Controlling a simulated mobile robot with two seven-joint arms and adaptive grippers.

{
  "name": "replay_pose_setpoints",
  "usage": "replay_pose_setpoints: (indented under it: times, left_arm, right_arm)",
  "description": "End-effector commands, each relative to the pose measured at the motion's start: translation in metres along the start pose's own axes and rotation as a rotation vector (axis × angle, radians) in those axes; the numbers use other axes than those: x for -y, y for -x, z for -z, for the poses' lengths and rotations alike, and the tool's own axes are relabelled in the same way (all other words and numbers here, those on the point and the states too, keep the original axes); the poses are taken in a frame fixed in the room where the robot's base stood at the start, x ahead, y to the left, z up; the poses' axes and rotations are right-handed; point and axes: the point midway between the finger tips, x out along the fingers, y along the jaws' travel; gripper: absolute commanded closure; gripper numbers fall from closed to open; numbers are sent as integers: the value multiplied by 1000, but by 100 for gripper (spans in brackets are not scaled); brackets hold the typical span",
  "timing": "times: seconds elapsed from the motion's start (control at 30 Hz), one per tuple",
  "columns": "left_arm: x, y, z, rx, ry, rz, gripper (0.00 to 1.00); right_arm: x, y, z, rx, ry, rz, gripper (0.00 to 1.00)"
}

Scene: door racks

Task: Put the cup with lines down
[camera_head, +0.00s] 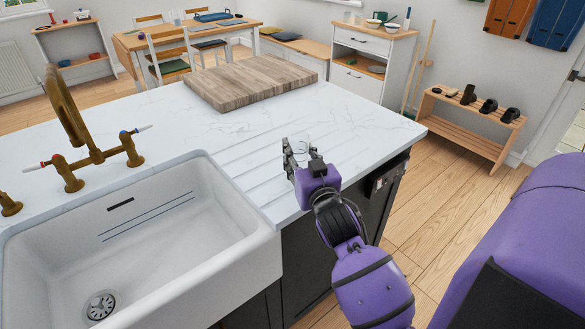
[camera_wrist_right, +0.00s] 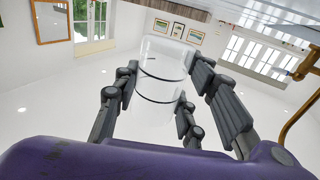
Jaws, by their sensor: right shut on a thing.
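The cup with lines (camera_wrist_right: 162,72) is clear, with thin dark rings around it. In the right wrist view it sits between the dark fingers of my right gripper (camera_wrist_right: 175,100), which is shut on it. In the head view, my right gripper (camera_head: 300,158) is at the right edge of the white countertop (camera_head: 330,115), by the grooves beside the sink. The cup is mostly hidden there by the fingers, and only a faint clear rim (camera_head: 301,141) shows. I cannot tell whether its base touches the countertop. My left gripper is not in view.
A white sink (camera_head: 150,225) with a brass tap (camera_head: 75,130) is on the left. A wooden board (camera_head: 250,80) lies toward the back of the countertop. The marble between board and gripper is clear. A low rack (camera_head: 470,125) with dark objects stands at the right.

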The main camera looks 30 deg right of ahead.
Motion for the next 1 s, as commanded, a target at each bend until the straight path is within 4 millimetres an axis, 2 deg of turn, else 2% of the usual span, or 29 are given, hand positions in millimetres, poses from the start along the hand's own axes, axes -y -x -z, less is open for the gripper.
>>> replay_pose_setpoints:
  times: [0.3, 0.4, 0.5, 0.97, 1.0]
  left_arm:
    - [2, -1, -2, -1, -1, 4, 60]
    - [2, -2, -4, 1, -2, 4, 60]
    - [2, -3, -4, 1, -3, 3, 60]
    - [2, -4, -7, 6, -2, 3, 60]
    - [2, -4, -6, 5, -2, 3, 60]
  right_arm:
    - [15, -17, -26, 0, -2, 1, 90]
    - [14, -16, -44, 3, -1, -1, 90]
    - [14, -16, -53, 0, -1, 0, 90]
    - [14, -16, -58, -2, -1, 0, 90]
    - [14, -16, -58, -3, -1, 0, 58]
